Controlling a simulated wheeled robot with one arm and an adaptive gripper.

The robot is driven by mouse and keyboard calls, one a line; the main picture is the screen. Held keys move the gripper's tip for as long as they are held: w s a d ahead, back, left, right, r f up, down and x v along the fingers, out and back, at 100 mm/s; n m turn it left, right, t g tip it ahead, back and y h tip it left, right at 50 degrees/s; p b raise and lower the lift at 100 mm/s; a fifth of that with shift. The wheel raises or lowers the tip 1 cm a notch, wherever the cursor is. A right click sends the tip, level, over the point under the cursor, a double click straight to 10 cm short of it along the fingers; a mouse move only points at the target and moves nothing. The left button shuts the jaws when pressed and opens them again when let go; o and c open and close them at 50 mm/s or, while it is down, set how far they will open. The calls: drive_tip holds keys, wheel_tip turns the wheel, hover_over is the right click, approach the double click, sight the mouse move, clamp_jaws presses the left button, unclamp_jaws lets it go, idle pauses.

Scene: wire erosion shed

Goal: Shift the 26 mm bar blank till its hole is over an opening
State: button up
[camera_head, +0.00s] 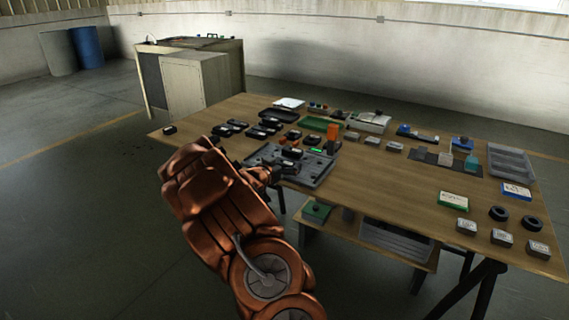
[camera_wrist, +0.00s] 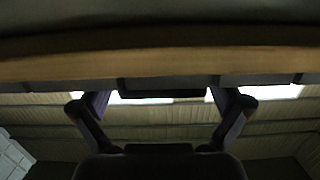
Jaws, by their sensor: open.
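My copper-coloured arm reaches from the front to the near edge of the table, and my gripper (camera_head: 272,175) is small and dark beside a grey tray-like fixture (camera_head: 318,179). In the wrist view my gripper (camera_wrist: 160,103) shows two fingers spread wide, with nothing visible held between them. A small dark piece with red on it (camera_head: 291,153) sits on the grey fixture. Several dark blocks with pale labels (camera_head: 268,129) lie left of and behind it. I cannot tell which piece is the 26 mm bar blank, and no hole or opening can be made out.
The wrist view shows a wooden edge (camera_wrist: 160,66) close across the top. The left floor is clear.

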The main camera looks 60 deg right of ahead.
drive_tip(key=shift+a, duration=0.15)
drive_tip(key=a+r, duration=0.1)
drive_tip(key=a, duration=1)
drive_tip(key=shift+s+a+r, duration=0.3)
drive_tip(key=shift+r, duration=0.1)
idle(0.3)
